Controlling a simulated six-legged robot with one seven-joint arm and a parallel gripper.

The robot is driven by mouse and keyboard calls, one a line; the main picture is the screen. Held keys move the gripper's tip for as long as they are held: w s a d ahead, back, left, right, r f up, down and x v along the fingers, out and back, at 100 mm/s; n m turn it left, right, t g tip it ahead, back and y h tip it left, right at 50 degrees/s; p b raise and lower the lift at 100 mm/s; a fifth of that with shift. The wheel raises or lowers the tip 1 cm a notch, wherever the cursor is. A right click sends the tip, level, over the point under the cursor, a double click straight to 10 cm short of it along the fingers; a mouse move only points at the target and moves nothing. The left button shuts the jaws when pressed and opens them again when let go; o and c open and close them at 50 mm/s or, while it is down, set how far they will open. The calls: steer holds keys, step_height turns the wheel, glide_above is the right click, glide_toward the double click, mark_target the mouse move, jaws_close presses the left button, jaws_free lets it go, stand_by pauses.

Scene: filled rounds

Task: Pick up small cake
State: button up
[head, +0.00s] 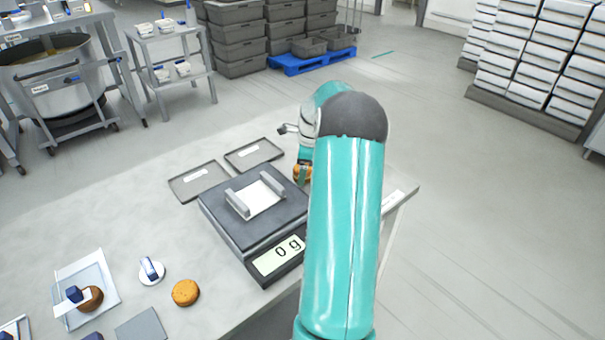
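A small round golden-brown cake (186,293) lies on the table, left of the scale and near the table's front edge. A darker brown round piece (91,298) lies on a pale tray (100,270) at the lower left, partly covered by a white label and a dark blue object. My gripper (303,174) is beyond the scale's right side, largely hidden by my teal arm. Something small and orange-brown shows at its end; I cannot tell whether it is held. The fingers are too small to read.
A scale (250,235) with a white holder on top reads 0 g. Two shallow grey trays (199,181) lie behind it. A white disc with a blue-topped item (151,270) is near the cake. Grey crates (237,38) stand on the floor beyond.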

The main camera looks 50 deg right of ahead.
steer(key=shift+f, duration=0.55)
steer(key=c, duration=0.8)
steer(key=shift+o, duration=0.2)
steer(key=shift+r, duration=0.1)
